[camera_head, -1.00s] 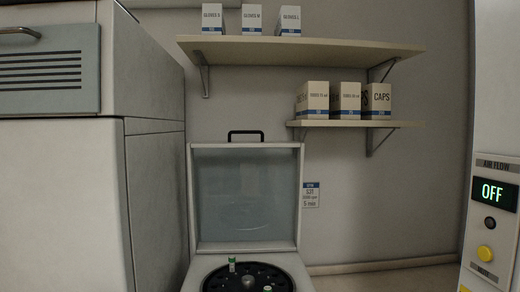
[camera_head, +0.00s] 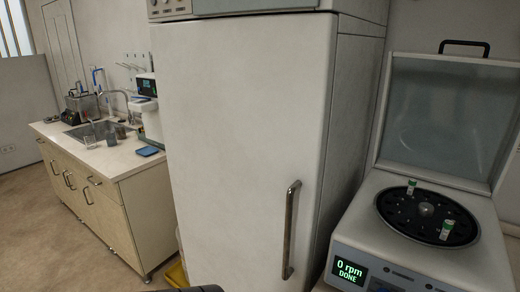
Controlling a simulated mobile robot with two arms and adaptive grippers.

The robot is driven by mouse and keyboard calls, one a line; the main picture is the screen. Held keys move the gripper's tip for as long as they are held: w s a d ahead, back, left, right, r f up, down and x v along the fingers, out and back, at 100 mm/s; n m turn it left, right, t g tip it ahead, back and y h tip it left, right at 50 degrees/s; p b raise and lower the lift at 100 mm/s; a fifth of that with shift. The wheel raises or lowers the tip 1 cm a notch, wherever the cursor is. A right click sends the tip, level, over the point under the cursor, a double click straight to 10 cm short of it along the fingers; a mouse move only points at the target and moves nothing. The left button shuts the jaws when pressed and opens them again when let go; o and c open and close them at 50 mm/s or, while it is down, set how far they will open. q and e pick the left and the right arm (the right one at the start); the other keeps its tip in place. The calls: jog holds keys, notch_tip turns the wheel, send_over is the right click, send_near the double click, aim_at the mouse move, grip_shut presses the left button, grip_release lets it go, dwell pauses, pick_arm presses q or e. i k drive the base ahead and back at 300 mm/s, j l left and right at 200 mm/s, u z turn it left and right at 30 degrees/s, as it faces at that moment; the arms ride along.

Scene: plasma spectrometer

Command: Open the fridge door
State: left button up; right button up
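The tall white fridge (camera_head: 235,130) fills the middle of the head view, and its front door looks shut. A vertical metal bar handle (camera_head: 290,230) is on the door's right side, low in the view. No gripper fingers show in the head view. A dark rounded piece at the bottom edge, left of the handle, is too cut off to tell what it is.
A centrifuge (camera_head: 425,225) with its lid raised stands close to the fridge's right, its display reading 0 rpm DONE. A counter with a sink (camera_head: 90,130) is at the left. A yellow bin (camera_head: 177,274) sits by the fridge's lower left. Open floor (camera_head: 50,230) lies at the front left.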

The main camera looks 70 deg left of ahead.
aim_at(245, 103)
jog(key=u, duration=2.4)
